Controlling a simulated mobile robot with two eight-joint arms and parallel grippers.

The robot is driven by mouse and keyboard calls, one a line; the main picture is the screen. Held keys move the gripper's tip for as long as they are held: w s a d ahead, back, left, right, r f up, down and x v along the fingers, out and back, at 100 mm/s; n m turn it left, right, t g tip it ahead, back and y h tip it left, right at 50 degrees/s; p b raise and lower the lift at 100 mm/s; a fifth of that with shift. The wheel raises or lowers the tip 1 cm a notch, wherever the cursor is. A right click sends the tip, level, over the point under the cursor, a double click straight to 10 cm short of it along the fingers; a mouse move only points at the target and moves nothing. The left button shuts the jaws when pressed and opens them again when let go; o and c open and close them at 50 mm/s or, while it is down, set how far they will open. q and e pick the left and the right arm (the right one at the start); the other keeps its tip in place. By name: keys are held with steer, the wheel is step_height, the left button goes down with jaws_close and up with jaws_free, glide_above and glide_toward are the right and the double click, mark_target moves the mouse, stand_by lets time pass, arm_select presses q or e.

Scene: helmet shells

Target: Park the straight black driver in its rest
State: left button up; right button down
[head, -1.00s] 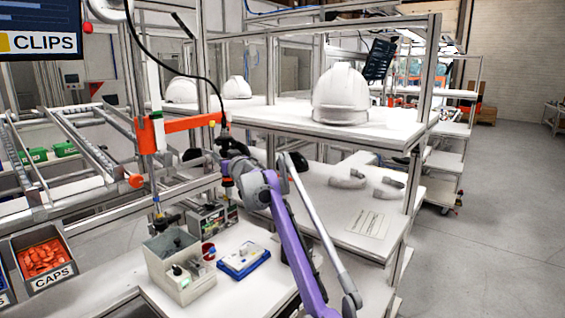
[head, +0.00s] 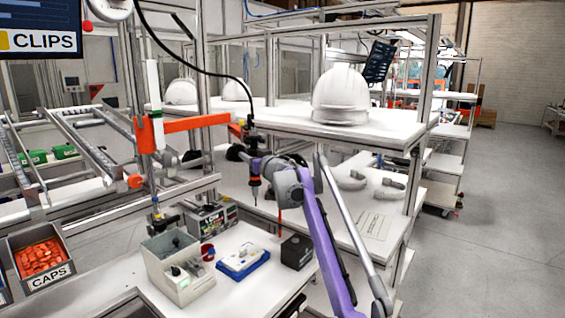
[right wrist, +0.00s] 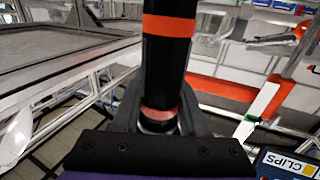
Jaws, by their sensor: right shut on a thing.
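The straight black driver (head: 254,186) hangs upright in my right gripper (head: 252,158), with a black cable running up from its top. In the right wrist view the jaws (right wrist: 160,122) are shut around the driver's black body (right wrist: 167,65), which has orange bands. An orange bar (head: 190,124) on the frame reaches toward the driver from the left; it may be the rest, but I cannot tell. The driver is just right of the bar's end; whether they touch is unclear. My left gripper is out of view.
Below stand a grey bin (head: 178,268), a blue-and-white tray (head: 243,260) and a black box (head: 297,251) on the white bench. A shelf with a white helmet (head: 341,96) is behind at right. Frame posts stand close on the left.

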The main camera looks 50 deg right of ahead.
steer(key=shift+s+d, duration=0.1)
steer(key=s+d, duration=0.5)
steer(key=d, duration=0.1)
steer(key=shift+s+d, duration=0.15)
steer(key=shift+s, duration=0.25)
stand_by(0.4)
steer(key=shift+w+p, duration=0.1)
steer(key=shift+p, duration=0.2)
